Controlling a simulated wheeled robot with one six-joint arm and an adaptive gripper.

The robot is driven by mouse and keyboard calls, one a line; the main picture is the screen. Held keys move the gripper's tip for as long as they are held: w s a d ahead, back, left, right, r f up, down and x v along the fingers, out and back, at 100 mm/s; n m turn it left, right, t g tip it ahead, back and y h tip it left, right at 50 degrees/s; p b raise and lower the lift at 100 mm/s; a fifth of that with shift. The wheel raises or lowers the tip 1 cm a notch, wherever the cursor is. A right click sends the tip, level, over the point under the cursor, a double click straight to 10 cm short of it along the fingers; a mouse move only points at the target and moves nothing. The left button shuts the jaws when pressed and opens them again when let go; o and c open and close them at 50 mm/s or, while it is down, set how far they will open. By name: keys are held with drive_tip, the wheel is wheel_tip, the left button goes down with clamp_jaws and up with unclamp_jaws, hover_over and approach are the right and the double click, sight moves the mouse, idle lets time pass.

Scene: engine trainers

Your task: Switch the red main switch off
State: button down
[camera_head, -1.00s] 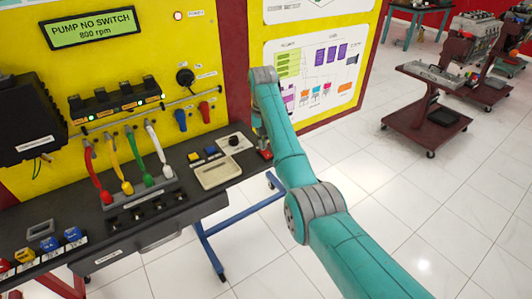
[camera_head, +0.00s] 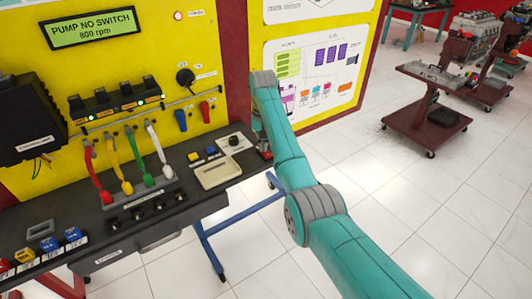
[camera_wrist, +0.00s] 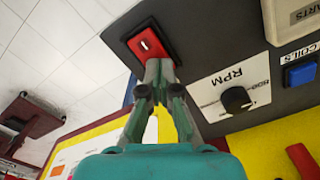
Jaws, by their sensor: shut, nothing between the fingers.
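The red main switch (camera_wrist: 148,43) is a red rocker in a dark frame at the corner of the dark bench panel, at the top of the wrist view. In the head view only a small red part of it (camera_head: 266,155) shows beside my arm. My gripper (camera_wrist: 160,66) is shut and empty. Its fingertips are at the lower right edge of the switch in the wrist view and overlap its frame. I cannot tell whether they touch it.
An RPM knob (camera_wrist: 236,99) and a blue COILS button (camera_wrist: 301,73) are right of the gripper in the wrist view. The display (camera_head: 92,27) reads "PUMP NO SWITCH 800 rpm". Colored leads (camera_head: 130,165) stand on the bench (camera_head: 205,205). Open floor lies right of my arm.

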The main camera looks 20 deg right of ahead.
drive_tip(key=shift+r, duration=3.4)
